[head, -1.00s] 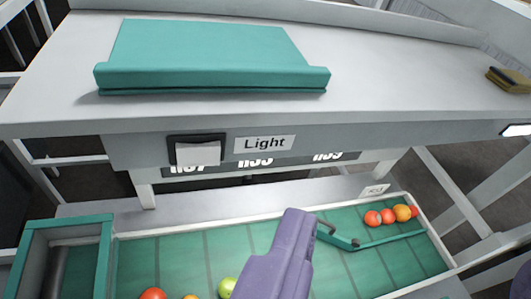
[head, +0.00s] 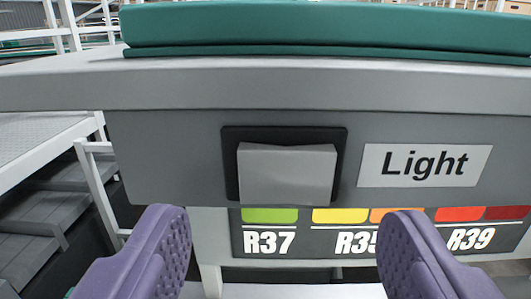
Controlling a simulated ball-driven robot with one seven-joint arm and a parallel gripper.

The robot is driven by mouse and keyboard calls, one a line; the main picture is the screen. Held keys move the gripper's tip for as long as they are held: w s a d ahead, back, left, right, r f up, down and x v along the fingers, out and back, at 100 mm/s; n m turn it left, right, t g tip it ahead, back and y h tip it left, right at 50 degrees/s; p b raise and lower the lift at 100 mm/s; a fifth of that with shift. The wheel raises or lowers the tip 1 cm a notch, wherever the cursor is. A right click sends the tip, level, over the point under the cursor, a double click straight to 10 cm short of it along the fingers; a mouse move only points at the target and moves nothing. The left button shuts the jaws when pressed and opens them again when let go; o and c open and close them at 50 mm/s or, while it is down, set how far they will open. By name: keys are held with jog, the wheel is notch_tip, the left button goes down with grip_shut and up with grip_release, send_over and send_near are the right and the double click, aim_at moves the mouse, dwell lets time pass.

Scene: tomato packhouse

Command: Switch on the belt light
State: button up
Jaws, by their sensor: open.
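The light switch is a pale grey rocker (head: 287,172) in a black frame (head: 230,150), set in the grey front panel under the shelf. A white label (head: 370,165) reading "Light" is to its right. My gripper (head: 285,250) is open, with one purple finger low on each side of the picture. The fingertips are just below the switch, apart from it in the picture, and nothing is between them. The rocker's lower part stands out from the frame. I cannot see whether the belt light is lit.
A teal padded thing (head: 330,30) lies on the shelf (head: 300,85) above the panel. A colour chart (head: 360,230) marked R37, R35 and R39 is behind and below. White rails and grey steps (head: 35,190) stand at the left.

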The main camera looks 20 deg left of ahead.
aim_at(283, 180)
jog(key=shift+p+x, duration=0.35)
jog(key=shift+x, duration=1.4)
jog(key=c, duration=1.1)
jog(key=shift+o, duration=0.2)
jog(key=h+b, duration=0.1)
jog(key=m+b, duration=0.1)
jog(key=b, duration=0.1)
jog(key=shift+a+f+h, duration=0.2)
jog(key=shift+a+h, duration=0.05)
jog(key=shift+h, duration=0.15)
jog(key=shift+s+r+m+t+h+b, duration=0.15)
jog(key=shift+m+t+h+b, duration=0.15)
jog(key=shift+m+h+b, duration=0.25)
jog(key=shift+r, duration=0.1)
jog(key=o, duration=1.1)
jog(key=shift+c, duration=0.2)
